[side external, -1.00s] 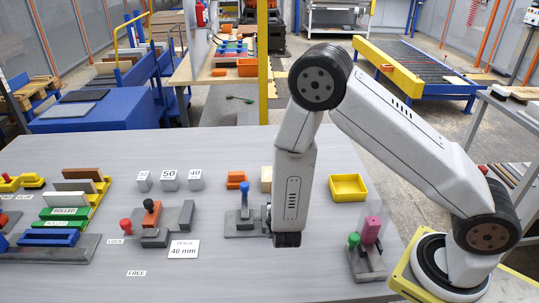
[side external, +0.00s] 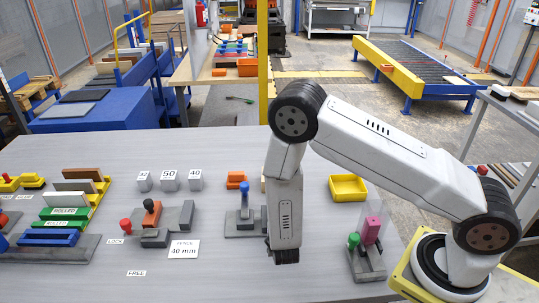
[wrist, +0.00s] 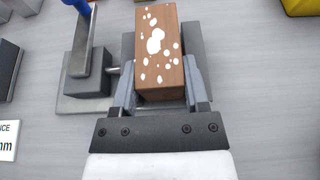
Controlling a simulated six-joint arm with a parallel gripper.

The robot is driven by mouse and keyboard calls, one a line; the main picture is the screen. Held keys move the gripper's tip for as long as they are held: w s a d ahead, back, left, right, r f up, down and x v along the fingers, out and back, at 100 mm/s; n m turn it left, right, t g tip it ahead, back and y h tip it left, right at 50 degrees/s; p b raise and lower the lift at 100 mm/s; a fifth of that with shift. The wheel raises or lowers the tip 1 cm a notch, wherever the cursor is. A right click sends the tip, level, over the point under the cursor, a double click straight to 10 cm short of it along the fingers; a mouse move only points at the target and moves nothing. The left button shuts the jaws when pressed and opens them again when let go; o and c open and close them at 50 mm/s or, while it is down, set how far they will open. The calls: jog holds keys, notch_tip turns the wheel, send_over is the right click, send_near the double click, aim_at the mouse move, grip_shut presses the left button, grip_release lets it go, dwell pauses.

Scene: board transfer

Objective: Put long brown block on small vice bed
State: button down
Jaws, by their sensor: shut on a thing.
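The long brown block (wrist: 158,50), wood-coloured with white spots on top, is between the two fingers of my gripper (wrist: 158,85) in the wrist view. The gripper is shut on it. The small vice (wrist: 88,80), grey with a blue handle, lies below and left of the block. A grey part of it shows right of the block, so the block is over the bed, which it mostly hides. I cannot tell whether they touch. In the side view the small vice (side external: 240,222) stands just left of my gripper (side external: 267,245), and the arm hides the block.
An orange-topped vice (side external: 152,213) and a "40 mm" card (side external: 184,249) stand left. An orange block (side external: 237,180) lies behind. A yellow tray (side external: 348,187) and a fixture with a pink block (side external: 371,229) stand right. The front table is mostly clear.

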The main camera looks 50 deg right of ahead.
jog(key=shift+f, duration=0.4)
jog(key=shift+f, duration=0.4)
jog(key=shift+c, duration=0.4)
grip_release()
jog(key=shift+f, duration=0.1)
jog(key=shift+r, duration=0.3)
jog(key=shift+s+a+r, duration=0.15)
jog(key=shift+s, duration=0.05)
jog(key=v, duration=1.1)
jog(key=shift+s+a+r, duration=0.1)
jog(key=shift+a+r, duration=0.1)
jog(key=shift+r, duration=0.1)
